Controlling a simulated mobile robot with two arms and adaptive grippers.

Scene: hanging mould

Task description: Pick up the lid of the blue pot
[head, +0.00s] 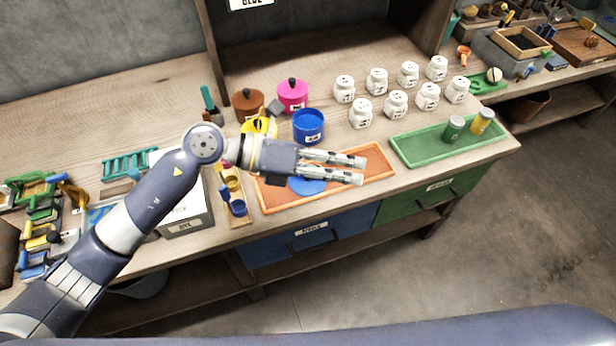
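The blue pot (308,128) stands on the bench behind the orange tray (379,168). Its top looks open, with no lid on it. A flat round blue piece (307,187), which looks like its lid, lies in the orange tray, partly hidden by my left gripper. My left gripper (361,170) reaches over the tray from the left, its two fingers apart and pointing right, with nothing seen between the tips. I cannot tell whether it touches the blue piece. My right gripper is out of view.
Brown (248,104) and pink (292,95) lidded pots stand behind the blue pot. A yellow pot (262,126) is partly hidden by my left arm. Several white shakers (360,114) stand to the right. A green tray (420,150) holds two small jars.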

